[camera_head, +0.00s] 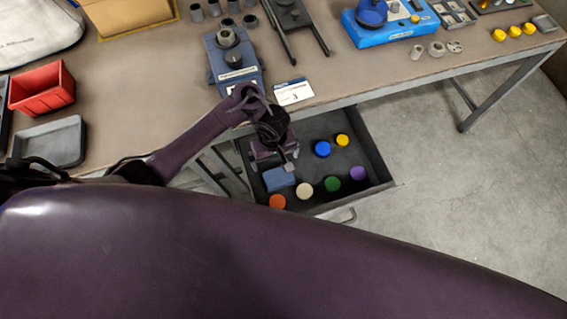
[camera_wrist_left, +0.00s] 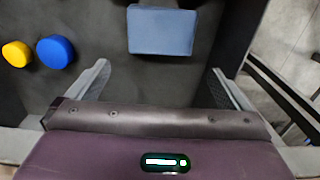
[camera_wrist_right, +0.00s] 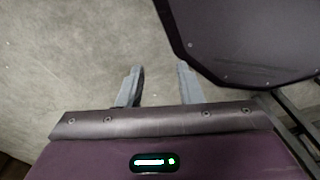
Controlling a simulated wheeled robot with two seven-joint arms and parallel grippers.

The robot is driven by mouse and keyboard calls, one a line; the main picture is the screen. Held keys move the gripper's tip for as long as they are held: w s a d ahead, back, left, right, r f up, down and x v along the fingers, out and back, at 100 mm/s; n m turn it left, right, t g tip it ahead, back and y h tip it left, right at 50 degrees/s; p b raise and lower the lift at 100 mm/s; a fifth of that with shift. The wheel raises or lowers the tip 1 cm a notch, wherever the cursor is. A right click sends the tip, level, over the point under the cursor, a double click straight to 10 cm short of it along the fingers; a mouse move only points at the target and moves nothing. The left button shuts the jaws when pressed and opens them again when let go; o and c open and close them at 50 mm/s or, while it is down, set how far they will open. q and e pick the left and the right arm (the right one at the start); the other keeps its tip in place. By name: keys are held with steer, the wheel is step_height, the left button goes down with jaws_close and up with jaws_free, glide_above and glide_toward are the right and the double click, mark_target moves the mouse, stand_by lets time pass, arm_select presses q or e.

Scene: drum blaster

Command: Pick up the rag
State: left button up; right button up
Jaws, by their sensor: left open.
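The rag is a folded blue-grey cloth (camera_head: 279,179) lying on the floor of the open drawer, near its left side in the head view. It also shows in the left wrist view as a blue-grey rectangle (camera_wrist_left: 161,31) at the top centre. My left gripper (camera_head: 287,163) is over the drawer, just above the rag in the picture. In the left wrist view my left gripper's fingers (camera_wrist_left: 160,85) are spread wide and empty, with the rag beyond them. My right gripper (camera_wrist_right: 158,80) shows in its own wrist view, fingers apart and empty above bare floor.
The open drawer (camera_head: 384,171) also holds several coloured round caps, including a blue one (camera_head: 322,149) and an orange one (camera_head: 277,201). The workbench (camera_head: 150,75) above carries a red bin (camera_head: 42,88), a grey tray (camera_head: 50,143) and fixtures. The floor at right is clear.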

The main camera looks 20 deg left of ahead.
mark_target(276, 173)
arm_select(q)
steer(key=shift+w+f, duration=0.1)
steer(key=shift+f, duration=0.35)
steer(key=shift+s+f+b, duration=0.2)
steer(key=shift+s+b, duration=0.1)
steer(key=shift+b, duration=0.1)
steer(key=f+b, duration=0.1)
steer(key=f, duration=0.1)
steer(key=shift+s+f+b, duration=0.35)
steer(key=shift+b, duration=0.05)
step_height(276, 173, down, 3)
steer(key=shift+w+d+r+b, duration=0.1)
steer(key=shift+d+r+b, duration=0.05)
steer(key=shift+b, duration=0.55)
steer(key=shift+f, duration=0.45)
steer(key=c, duration=0.7)
arm_select(e)
steer(key=s+f, duration=0.2)
steer(key=f, duration=0.2)
steer(key=shift+s+d+f, duration=0.35)
steer(key=shift+s+f, duration=0.05)
arm_select(q)
steer(key=shift+r, duration=0.15)
arm_select(e)
steer(key=shift+a+r, duration=0.1)
